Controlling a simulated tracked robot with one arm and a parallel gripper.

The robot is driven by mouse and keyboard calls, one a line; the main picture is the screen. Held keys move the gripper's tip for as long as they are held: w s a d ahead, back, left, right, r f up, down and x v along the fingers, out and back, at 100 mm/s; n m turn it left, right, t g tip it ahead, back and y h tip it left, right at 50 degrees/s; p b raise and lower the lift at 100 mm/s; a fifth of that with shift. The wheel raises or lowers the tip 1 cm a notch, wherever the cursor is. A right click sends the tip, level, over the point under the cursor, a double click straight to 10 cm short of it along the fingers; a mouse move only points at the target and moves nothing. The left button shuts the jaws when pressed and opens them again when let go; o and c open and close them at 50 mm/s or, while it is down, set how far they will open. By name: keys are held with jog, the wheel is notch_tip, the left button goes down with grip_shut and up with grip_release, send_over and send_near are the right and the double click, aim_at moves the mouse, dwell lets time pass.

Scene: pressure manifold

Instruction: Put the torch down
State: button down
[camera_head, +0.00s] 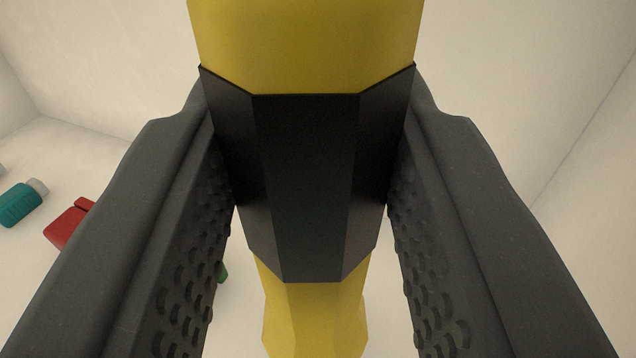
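The torch (308,175) fills the middle of the head camera view. It has a black faceted grip band with a yellow part above and a narrower yellow part below. My gripper (311,150) has its two dark grey, textured fingers on either side of the black band. Both fingers touch it, so the gripper is shut on the torch. The torch's upper end runs out of the top of the frame and its lower end out of the bottom.
A teal cylinder with a pale cap (20,205) and a red object (68,225) lie on the pale surface at left. A small green bit (222,272) shows beside the left finger, mostly hidden. Pale walls surround the space. The surface at right looks clear.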

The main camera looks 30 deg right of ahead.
aim_at(315, 290)
notch_tip(315, 290, down, 3)
jog(key=shift+f+b, duration=0.15)
jog(key=shift+b, duration=0.2)
jog(key=c, duration=1.1)
grip_release()
jog(key=shift+s, duration=0.1)
jog(key=b+v, duration=0.5)
jog(key=v, duration=0.6)
jog(key=shift+s+a, duration=0.15)
jog(key=shift+s, duration=0.15)
